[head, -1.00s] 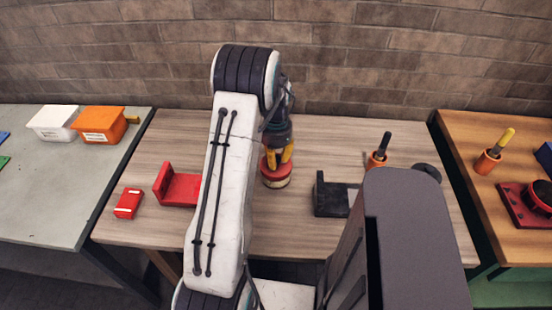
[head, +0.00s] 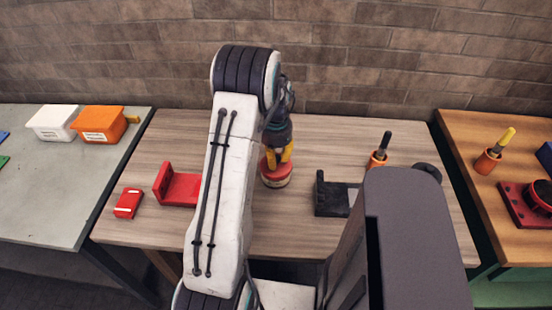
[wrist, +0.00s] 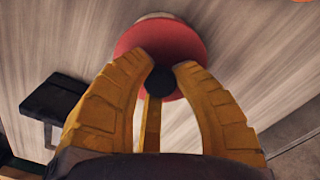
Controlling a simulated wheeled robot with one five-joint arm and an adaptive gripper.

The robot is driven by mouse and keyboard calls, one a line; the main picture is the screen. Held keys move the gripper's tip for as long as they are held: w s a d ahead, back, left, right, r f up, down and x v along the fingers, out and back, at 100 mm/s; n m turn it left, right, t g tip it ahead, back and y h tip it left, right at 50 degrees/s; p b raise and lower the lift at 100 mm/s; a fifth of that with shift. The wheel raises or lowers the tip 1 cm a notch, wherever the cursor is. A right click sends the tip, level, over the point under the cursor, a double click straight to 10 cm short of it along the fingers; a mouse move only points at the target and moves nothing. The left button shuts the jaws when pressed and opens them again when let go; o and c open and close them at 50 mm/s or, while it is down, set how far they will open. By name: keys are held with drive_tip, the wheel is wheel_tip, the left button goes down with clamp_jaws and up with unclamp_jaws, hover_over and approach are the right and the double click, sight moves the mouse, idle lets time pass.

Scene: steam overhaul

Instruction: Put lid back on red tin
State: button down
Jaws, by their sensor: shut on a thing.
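The red tin (head: 276,181), with a pale band around its side, stands upright on the wooden bench, just right of my arm in the head view. The red lid (wrist: 160,38), with a dark round knob (wrist: 160,80), is over the tin's top. The wrist view shows a pale edge of the tin beyond the lid. My gripper (wrist: 160,70) has its yellow fingers shut on the lid's knob from above; it also shows in the head view (head: 279,157). I cannot tell whether the lid is fully seated.
A red bracket (head: 177,187) and small red box (head: 128,203) lie to the left. A black bracket (head: 331,196) and an orange cup with a dark-handled tool (head: 378,160) are to the right. Wood around the tin is clear. A brick wall (head: 350,60) rises behind.

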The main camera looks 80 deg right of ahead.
drive_tip(key=shift+c, duration=2)
unclamp_jaws()
drive_tip(key=shift+r, duration=0.15)
drive_tip(key=shift+r+p, duration=2.4)
drive_tip(key=shift+r, duration=1)
clamp_jaws()
